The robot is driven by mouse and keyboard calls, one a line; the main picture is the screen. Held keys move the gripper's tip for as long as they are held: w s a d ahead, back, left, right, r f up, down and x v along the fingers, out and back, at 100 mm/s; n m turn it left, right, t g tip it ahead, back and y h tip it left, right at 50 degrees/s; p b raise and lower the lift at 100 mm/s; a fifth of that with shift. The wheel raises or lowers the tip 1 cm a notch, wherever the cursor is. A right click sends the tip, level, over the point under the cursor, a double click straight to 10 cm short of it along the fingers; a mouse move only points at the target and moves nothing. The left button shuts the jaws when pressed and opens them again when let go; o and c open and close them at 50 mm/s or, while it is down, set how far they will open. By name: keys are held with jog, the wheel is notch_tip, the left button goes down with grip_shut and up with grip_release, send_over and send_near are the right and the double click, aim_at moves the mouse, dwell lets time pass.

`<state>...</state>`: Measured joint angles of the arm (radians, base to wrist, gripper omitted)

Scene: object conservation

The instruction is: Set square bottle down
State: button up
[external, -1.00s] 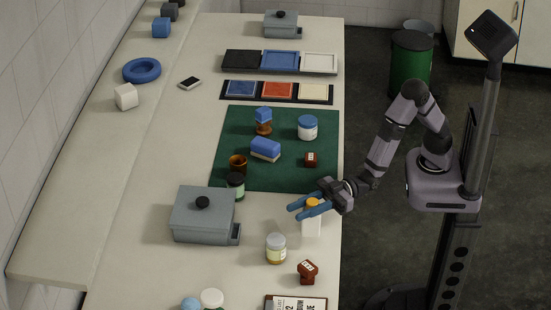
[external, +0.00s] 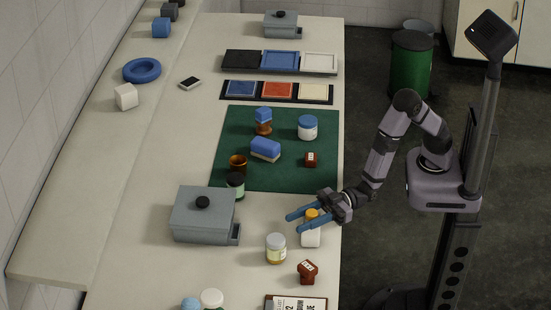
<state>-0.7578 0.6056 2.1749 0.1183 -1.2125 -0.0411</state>
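The square bottle (external: 310,238) is white with an orange cap and stands upright on the pale bench near its right edge. My gripper (external: 303,221) reaches in from the right at the height of the cap. Its two blue fingers lie on either side of the bottle's top, spread apart, with the cap showing between them. The fingers look open; any light contact with the bottle is too small to make out. The fingers hide part of the bottle's upper body.
A jar with a pale lid (external: 276,248) stands close to the bottle's lower left, and a dark red block (external: 307,272) lies below. A grey lidded box (external: 203,215) is to the left. The green mat (external: 285,178) behind holds several items.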

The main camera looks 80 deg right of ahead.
aim_at(317, 212)
jog(key=shift+o, duration=0.6)
jog(key=shift+r, duration=0.15)
jog(key=shift+r+p, duration=0.15)
jog(key=shift+p, duration=0.2)
jog(key=v, duration=0.9)
jog(key=shift+s+r, duration=0.1)
jog(key=shift+s, duration=0.05)
jog(key=shift+d+p, duration=0.1)
jog(key=shift+p, duration=1)
jog(key=shift+s+d+p, duration=0.2)
jog(key=shift+s+p, duration=0.1)
jog(key=shift+p, duration=0.85)
jog(key=p+v, duration=0.2)
jog(key=p, duration=0.2)
jog(key=shift+f, duration=0.2)
